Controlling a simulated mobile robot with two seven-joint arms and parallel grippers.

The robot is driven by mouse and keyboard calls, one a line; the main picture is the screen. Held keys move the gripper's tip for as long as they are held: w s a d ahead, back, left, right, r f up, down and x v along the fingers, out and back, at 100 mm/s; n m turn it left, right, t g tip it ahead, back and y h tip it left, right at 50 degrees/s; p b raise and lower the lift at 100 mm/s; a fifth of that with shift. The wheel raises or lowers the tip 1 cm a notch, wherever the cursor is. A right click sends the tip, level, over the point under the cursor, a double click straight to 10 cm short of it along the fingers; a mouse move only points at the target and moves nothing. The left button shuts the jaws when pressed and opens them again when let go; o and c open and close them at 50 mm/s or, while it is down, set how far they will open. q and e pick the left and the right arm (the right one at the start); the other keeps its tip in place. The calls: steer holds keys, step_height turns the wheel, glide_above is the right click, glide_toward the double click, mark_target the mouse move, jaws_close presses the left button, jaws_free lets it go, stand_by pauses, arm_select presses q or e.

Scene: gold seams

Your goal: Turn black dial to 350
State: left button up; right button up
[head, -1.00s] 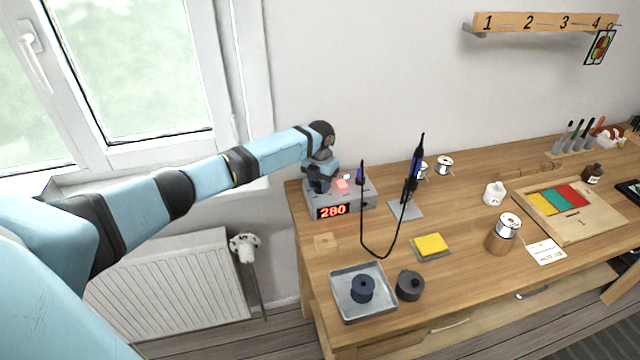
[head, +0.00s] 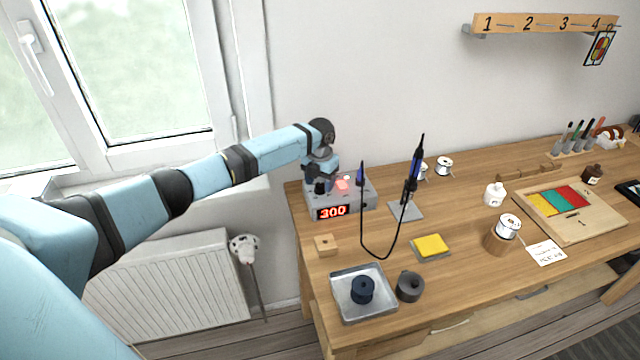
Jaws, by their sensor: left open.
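The grey soldering station (head: 351,201) stands at the left back of the bench. Its red display (head: 333,212) reads 300. The black dial (head: 320,188) shows on the station's top, just below my left gripper (head: 320,182). My left gripper points down at the dial and is open; its fingers are small here, and I cannot tell whether they touch the dial. A reddish lit patch (head: 342,185) shows on the station's top beside the gripper. My right gripper is not in view.
The soldering iron (head: 411,180) stands upright in its holder right of the station, its black cable looping in front. A metal tray (head: 345,309) with a dark spool, a round dark pot (head: 410,287) and a yellow sponge (head: 431,245) lie nearer the front edge.

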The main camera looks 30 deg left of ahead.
mark_target(320, 185)
arm_select(q)
step_height(320, 185, up, 13)
steer(key=shift+b, duration=0.45)
steer(key=shift+f, duration=0.1)
